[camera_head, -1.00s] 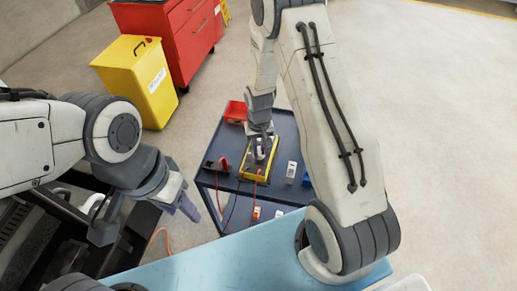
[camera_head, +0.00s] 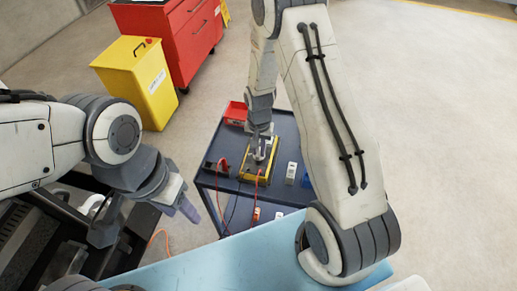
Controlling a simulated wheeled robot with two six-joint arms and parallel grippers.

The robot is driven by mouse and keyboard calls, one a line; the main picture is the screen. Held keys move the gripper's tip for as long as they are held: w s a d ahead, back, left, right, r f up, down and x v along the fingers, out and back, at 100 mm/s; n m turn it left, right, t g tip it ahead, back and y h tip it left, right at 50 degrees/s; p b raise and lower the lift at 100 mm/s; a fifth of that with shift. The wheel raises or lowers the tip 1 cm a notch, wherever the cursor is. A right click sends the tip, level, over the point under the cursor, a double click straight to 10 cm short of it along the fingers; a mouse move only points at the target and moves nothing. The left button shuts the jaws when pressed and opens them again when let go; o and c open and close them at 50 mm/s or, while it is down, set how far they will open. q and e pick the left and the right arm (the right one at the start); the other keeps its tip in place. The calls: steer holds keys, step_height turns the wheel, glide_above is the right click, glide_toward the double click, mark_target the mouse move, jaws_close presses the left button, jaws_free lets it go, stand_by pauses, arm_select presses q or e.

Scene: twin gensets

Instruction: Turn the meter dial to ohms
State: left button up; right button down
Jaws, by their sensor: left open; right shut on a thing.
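The yellow meter (camera_head: 246,175) lies on the dark cart top (camera_head: 285,131). My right gripper (camera_head: 259,156) reaches down over the meter and is shut at its middle. It hides the dial, so I cannot tell where the dial points. A red lead (camera_head: 257,190) and a dark lead run from the meter toward the near edge of the cart. My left gripper (camera_head: 193,207) is open and empty, left of the cart and well apart from the meter.
A red bin (camera_head: 235,111) stands at the cart's far left corner. Small white items (camera_head: 291,171) lie right of the meter. A yellow box (camera_head: 138,80) and a red cabinet (camera_head: 180,40) stand behind. A light blue surface (camera_head: 240,258) is in front.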

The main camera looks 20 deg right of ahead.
mark_target(259, 151)
steer(key=c, duration=0.8)
jaws_free()
steer(key=shift+c, duration=0.2)
steer(key=shift+r, duration=0.1)
step_height(259, 151, up, 10)
steer(key=b, duration=0.1)
steer(key=shift+r, duration=0.2)
